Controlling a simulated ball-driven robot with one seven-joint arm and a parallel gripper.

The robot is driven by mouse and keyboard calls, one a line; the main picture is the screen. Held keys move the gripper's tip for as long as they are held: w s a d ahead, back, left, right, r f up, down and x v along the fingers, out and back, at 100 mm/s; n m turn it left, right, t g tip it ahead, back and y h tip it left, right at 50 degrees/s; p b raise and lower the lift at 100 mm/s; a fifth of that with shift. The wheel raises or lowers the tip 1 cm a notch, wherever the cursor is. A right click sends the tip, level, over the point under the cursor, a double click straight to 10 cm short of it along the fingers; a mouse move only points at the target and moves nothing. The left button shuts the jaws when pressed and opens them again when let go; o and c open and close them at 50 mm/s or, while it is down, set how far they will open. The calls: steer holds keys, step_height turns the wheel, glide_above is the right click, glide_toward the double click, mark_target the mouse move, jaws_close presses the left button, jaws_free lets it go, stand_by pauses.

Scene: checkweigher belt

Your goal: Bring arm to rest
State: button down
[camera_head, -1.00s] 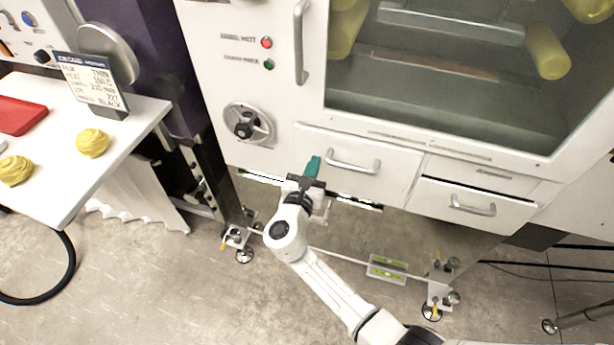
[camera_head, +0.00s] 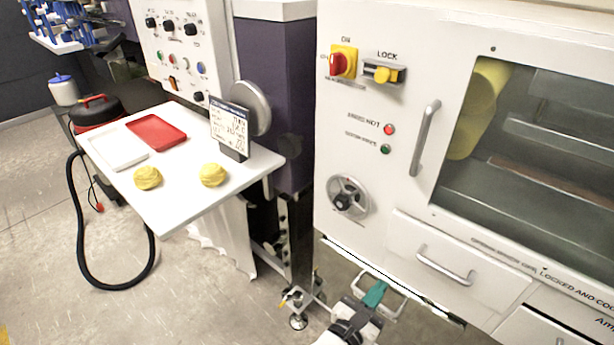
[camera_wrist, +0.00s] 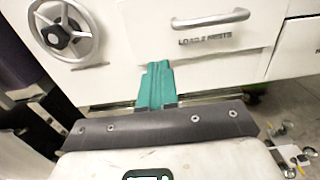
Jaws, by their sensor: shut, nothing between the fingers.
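My gripper (camera_head: 374,294) is at the bottom of the head view, in front of the white machine and just below its drawer. Its teal fingers are together with nothing between them. In the wrist view the teal fingers (camera_wrist: 155,85) point at the white front panel, below the drawer handle and right of the handwheel. I cannot tell whether the fingertips touch the panel. The rest of my arm is mostly out of the head view.
The white machine (camera_head: 375,120) has a handwheel (camera_head: 348,196), a drawer handle (camera_head: 445,266) and a windowed door. A white table (camera_head: 195,205) at left holds two yellow balls, a red tray (camera_head: 156,132), a white tray (camera_head: 118,150) and a display. A black hose (camera_head: 80,240) loops on the floor.

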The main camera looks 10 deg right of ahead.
steer(key=s+d+f+m+g+y, duration=0.3)
steer(key=s+d+m+g, duration=0.15)
steer(key=s+m, duration=0.35)
steer(key=s+d+f+m+g+y, duration=0.2)
steer(key=s+d+f+m+g, duration=0.15)
steer(key=s+d+m, duration=0.3)
steer(key=s+a+m+g+y, duration=0.1)
steer(key=s+a+m+y, duration=0.6)
steer(key=s+m+y, duration=0.2)
steer(key=s+m, duration=0.2)
steer(key=s, duration=0.1)
steer(key=shift+a+g, duration=0.3)
steer(key=shift+a, duration=0.1)
